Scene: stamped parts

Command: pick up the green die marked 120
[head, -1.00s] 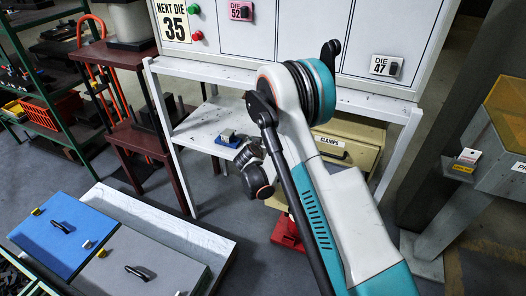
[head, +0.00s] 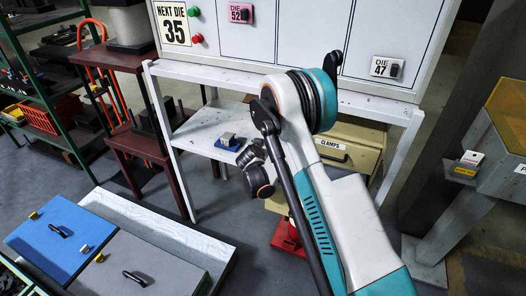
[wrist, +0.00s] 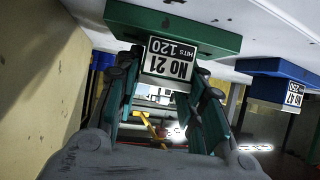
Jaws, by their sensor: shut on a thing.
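In the wrist view, which is upside down, the green die (wrist: 215,38) shows as a flat green block with a white label reading NO 21 and HITS 120. My gripper (wrist: 168,78) has its two fingers on either side of the labelled block under the green plate and is shut on it. The label faces the camera between the fingers. In the head view the green die and my fingers are hidden behind my arm.
A blue die (wrist: 278,70) with its own white label sits beside the green one; it also shows on the white shelf (head: 204,146) in the head view (head: 229,142). A beige CLAMPS drawer unit (head: 350,150) stands behind my arm. A white-legged bench edge (head: 240,80) is above.

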